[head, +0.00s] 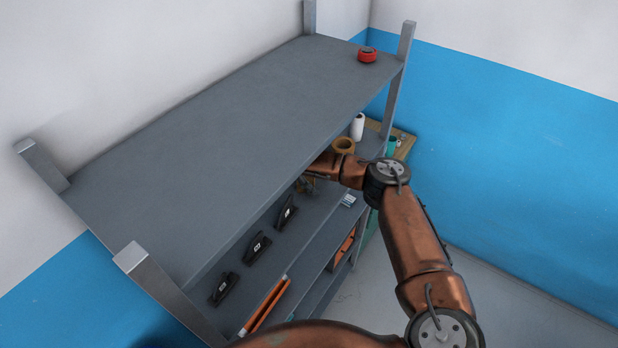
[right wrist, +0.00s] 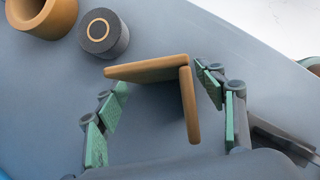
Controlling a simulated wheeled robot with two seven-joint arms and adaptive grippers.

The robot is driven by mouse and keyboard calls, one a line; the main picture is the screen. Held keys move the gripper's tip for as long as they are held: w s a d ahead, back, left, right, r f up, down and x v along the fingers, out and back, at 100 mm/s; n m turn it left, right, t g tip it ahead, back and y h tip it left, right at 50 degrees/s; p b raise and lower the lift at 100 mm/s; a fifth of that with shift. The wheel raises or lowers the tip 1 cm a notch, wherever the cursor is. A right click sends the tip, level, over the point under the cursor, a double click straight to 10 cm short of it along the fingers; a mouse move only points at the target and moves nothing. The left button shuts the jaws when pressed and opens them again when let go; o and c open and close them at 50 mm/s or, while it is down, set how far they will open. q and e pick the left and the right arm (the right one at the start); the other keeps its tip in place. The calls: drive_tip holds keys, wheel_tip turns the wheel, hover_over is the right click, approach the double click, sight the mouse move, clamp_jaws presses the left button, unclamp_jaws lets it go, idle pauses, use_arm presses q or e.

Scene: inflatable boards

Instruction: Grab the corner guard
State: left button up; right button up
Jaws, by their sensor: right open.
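The corner guard (right wrist: 188,98) is an orange-brown L-shaped piece on a grey shelf surface in the right wrist view. Its two flat legs meet at the upper right. My right gripper (right wrist: 160,82) is open, with its green-padded fingers on either side of the guard. The right fingers are close to the guard's corner, and the left fingers are near the end of its upper leg. I see no clear grip on it. In the head view my right gripper (head: 306,183) reaches under the top shelf board, which partly hides it; the guard cannot be made out clearly there. My left gripper is not in view.
A grey shelf rack (head: 230,120) stands against the wall; its top board overhangs my right arm. An orange ring-like object (right wrist: 42,14) and a dark cylinder (right wrist: 103,33) lie beyond the guard. Several black items (head: 256,246) line the shelf. A red roll (head: 367,55) sits on top.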

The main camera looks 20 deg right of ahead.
drive_tip(key=shift+a, duration=0.1)
drive_tip(key=shift+c, duration=0.4)
drive_tip(key=shift+d, duration=0.2)
drive_tip(key=c, duration=0.5)
drive_tip(key=shift+a, duration=0.15)
drive_tip(key=c, duration=0.4)
drive_tip(key=shift+c, duration=0.7)
drive_tip(key=shift+r, duration=0.15)
